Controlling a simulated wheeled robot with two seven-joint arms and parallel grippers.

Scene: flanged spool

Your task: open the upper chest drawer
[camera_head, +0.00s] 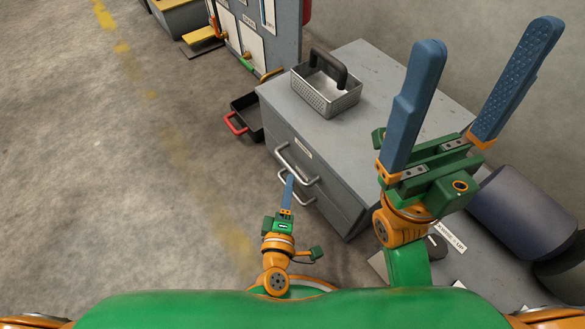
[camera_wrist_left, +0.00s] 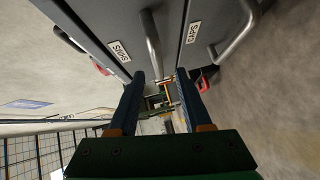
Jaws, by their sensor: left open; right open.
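The grey chest (camera_head: 345,205) has two drawers with bar handles, both appearing closed. The upper drawer handle (camera_head: 296,164) also shows in the left wrist view (camera_wrist_left: 152,42), beside the SHIMS label. The lower drawer handle (camera_head: 284,177) shows in the left wrist view (camera_wrist_left: 238,36), beside the CAPS label. My left gripper (camera_head: 290,179) is open in front of the drawer fronts. My right gripper (camera_head: 490,35) is open and empty, raised at the right.
A metal basket (camera_head: 326,92) with a dark handle stands on the chest top. A black bin with a red handle (camera_head: 236,123) is on the floor beside the chest. A dark cylinder (camera_head: 522,210) lies at the right. The floor at left is clear.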

